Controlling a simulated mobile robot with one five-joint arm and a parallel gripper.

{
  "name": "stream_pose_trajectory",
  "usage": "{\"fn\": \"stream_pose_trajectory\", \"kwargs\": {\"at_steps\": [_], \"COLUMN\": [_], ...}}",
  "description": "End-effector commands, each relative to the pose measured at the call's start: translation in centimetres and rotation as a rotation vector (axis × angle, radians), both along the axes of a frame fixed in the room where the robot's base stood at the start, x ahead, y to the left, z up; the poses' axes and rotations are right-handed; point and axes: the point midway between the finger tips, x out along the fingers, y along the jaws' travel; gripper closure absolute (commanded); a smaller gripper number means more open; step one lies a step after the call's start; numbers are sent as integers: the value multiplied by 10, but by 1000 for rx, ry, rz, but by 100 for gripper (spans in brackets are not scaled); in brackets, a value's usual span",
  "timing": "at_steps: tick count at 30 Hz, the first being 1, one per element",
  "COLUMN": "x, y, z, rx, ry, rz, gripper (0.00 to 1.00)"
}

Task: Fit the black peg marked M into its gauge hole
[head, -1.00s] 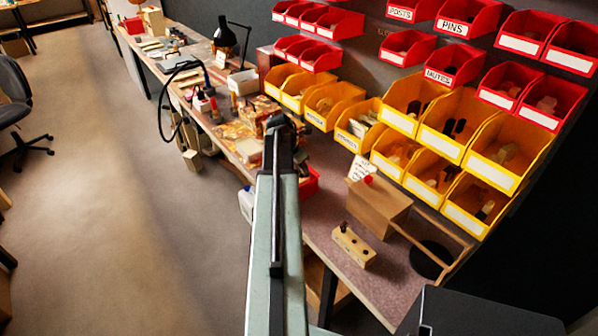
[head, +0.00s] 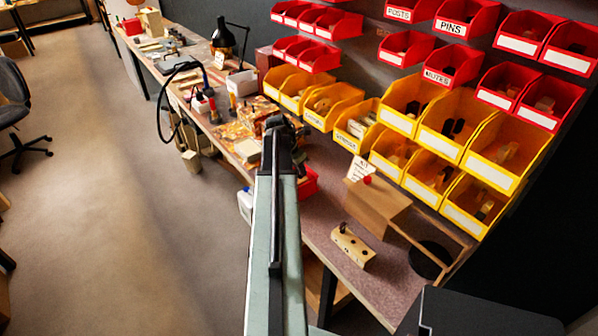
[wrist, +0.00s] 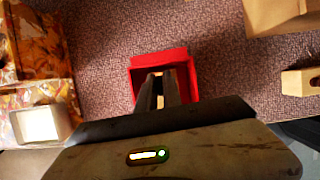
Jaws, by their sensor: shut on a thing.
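A pale wooden block with dark holes (head: 356,250), which looks like the gauge, lies on the bench. A dark peg-like piece stands at its far left end; no letter is readable. The block's end also shows at the right edge of the wrist view (wrist: 300,82). My gripper (wrist: 158,80) is over a small red bin (wrist: 141,68), left of the block and apart from it. Its dark fingers are close together around a small thing that I cannot make out; a pale patch shows between them. In the head view my arm hides the fingertips.
A brown wooden box (head: 377,207) with a card stands behind the block. A round black opening (head: 428,258) lies to its right. Yellow bins (head: 415,103) and red bins (head: 454,62) line the wall. A patterned thing (wrist: 40,65) is left of the red bin. Bare bench separates bin and block.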

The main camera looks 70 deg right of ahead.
Motion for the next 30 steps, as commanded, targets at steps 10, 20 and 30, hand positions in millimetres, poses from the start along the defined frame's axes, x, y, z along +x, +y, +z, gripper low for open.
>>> {"fn": "stream_pose_trajectory", "kwargs": {"at_steps": [10,20,30], "x": [0,1,1], "y": [0,0,0], "z": [4,9,12], "rx": [0,0,0], "ry": [0,0,0], "rz": [1,1,1], "gripper": [100,100,100]}}
